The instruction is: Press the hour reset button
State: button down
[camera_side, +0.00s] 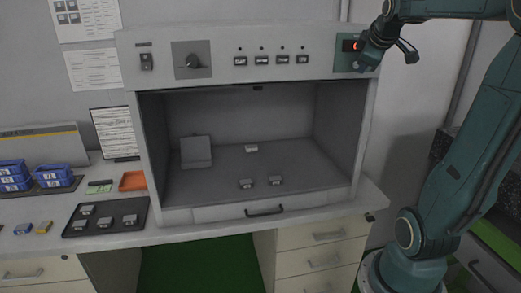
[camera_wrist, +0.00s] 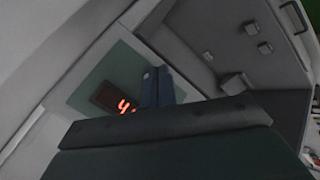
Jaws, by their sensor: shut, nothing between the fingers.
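A green panel (camera_side: 342,64) sits at the right end of the test chamber's top front. Its dark display (camera_side: 348,45) shows glowing red. In the wrist view the display (camera_wrist: 103,96) shows a red 4, with the rest cut off behind my gripper. My gripper (camera_side: 364,66) is shut and empty, its tips at the lower right part of the panel. Its fingers (camera_wrist: 158,86) also show in front of the panel in the wrist view. The hour reset button is not visible; my gripper covers part of the panel. I cannot tell whether the tips touch anything.
The open chamber (camera_side: 226,120) holds several small parts and a grey plate (camera_side: 196,152). A knob (camera_side: 192,62), a switch (camera_side: 146,61) and several buttons (camera_side: 262,61) line its top front. A black tray (camera_side: 72,232) and blue bins (camera_side: 57,177) stand at left.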

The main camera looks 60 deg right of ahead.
jog(key=shift+s+a, duration=0.1)
jog(key=shift+s+a, duration=1.7)
jog(key=shift+w, duration=0.1)
jog(key=w+a+f+t+y, duration=0.1)
jog(key=w+a+f+y, duration=0.15)
jog(key=a, duration=0.55)
jog(key=w+a+f+t+y, duration=0.1)
jog(key=a+f+y, duration=0.15)
jog(key=a, duration=0.55)
jog(key=s+a+f+y, duration=0.1)
jog(key=s+a+f, duration=0.1)
jog(key=a, duration=0.4)
jog(key=s+a+f+m+g+y, duration=0.1)
jog(key=s+a+f, duration=0.1)
jog(key=a+f, duration=0.3)
jog(key=shift+s+a+y, duration=0.3)
jog(key=shift+s+a, duration=0.1)
jog(key=shift+a, duration=0.45)
jog(key=shift+f, duration=0.1)
